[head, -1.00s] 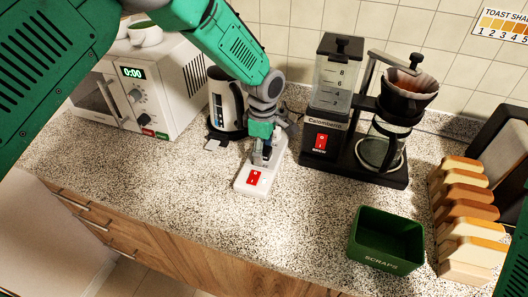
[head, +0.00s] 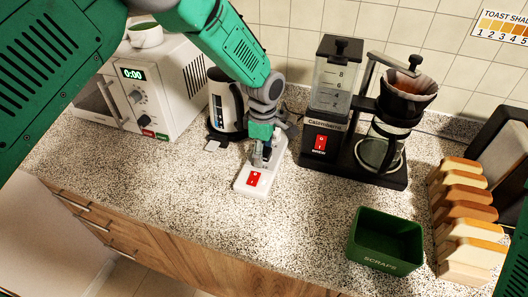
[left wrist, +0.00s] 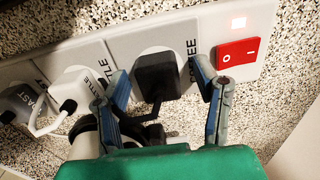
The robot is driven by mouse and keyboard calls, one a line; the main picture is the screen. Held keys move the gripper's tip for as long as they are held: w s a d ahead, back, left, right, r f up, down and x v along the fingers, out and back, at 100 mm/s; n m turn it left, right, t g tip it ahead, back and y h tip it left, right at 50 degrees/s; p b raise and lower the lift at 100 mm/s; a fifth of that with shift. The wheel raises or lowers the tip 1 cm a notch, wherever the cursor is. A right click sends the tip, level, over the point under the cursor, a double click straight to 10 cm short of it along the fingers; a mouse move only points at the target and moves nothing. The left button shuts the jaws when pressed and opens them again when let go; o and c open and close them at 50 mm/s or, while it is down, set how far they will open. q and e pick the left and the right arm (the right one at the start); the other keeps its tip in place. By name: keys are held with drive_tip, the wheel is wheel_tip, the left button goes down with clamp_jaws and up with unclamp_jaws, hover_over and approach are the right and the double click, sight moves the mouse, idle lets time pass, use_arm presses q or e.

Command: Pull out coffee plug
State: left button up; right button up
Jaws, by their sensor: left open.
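The white power strip (head: 242,184) lies on the counter, with a red rocker switch at its near end. In the left wrist view a black plug (left wrist: 158,78) sits in the socket beside a label ending in "EE". A white plug (left wrist: 75,88) sits in the socket to its left, and a grey plug (left wrist: 18,103) is further left. My left gripper (left wrist: 160,71) is open, with one finger on each side of the black plug; I cannot tell whether they touch it. In the head view my left gripper (head: 262,156) reaches down over the strip and hides the plugs. My right gripper is out of view.
The coffee maker (head: 322,118) stands right of the strip, the kettle (head: 224,105) behind left, the microwave (head: 150,95) further left. A green scraps bin (head: 385,262) and toast slices (head: 462,195) are at right. The front counter is clear.

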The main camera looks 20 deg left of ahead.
use_arm(q)
drive_tip(key=shift+d, duration=0.1)
clamp_jaws()
drive_tip(key=shift+r, duration=0.1)
drive_tip(key=shift+r+p, duration=2.1)
drive_tip(key=shift+r, duration=0.85)
